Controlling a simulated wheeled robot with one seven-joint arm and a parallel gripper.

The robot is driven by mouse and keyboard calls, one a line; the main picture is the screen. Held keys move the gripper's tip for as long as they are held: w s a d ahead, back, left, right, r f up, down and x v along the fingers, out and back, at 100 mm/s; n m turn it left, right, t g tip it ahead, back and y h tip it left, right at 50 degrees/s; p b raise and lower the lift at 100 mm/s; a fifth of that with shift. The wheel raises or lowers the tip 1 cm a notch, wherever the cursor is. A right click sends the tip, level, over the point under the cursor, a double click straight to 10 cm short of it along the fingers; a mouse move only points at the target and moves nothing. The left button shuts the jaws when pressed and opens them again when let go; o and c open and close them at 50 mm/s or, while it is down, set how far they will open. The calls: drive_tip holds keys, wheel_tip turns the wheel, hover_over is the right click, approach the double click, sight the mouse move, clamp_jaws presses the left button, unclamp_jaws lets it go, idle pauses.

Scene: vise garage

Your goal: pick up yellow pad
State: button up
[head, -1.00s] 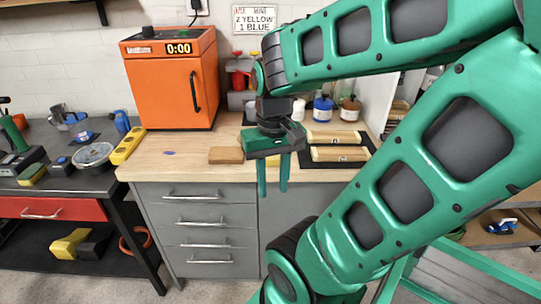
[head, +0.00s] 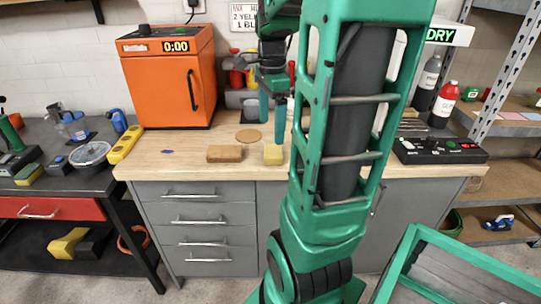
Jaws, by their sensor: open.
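My arm hides part of the worktop to the right of the pad.
An orange oven (head: 168,80) stands at the back left of the worktop. A round tan disc (head: 249,135) lies behind the pad. A black control box (head: 440,151) is at the right. A dark side table (head: 75,190) with tools stands left.

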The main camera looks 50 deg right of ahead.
sight(273, 151)
drive_tip(key=shift+w+d+f+m, duration=0.25)
drive_tip(key=shift+d+f+m, duration=0.35)
drive_tip(key=shift+f, duration=1.15)
drive_tip(key=shift+w+d+f+m, duration=0.3)
drive_tip(key=shift+d+f+m, duration=0.25)
drive_tip(key=shift+f, duration=1.2)
drive_tip(key=shift+w+d+f+m, duration=0.25)
drive_tip(key=shift+d+f+m, duration=0.3)
drive_tip(key=shift+f, duration=1.2)
drive_tip(key=shift+a, duration=0.1)
drive_tip(key=c, duration=1.1)
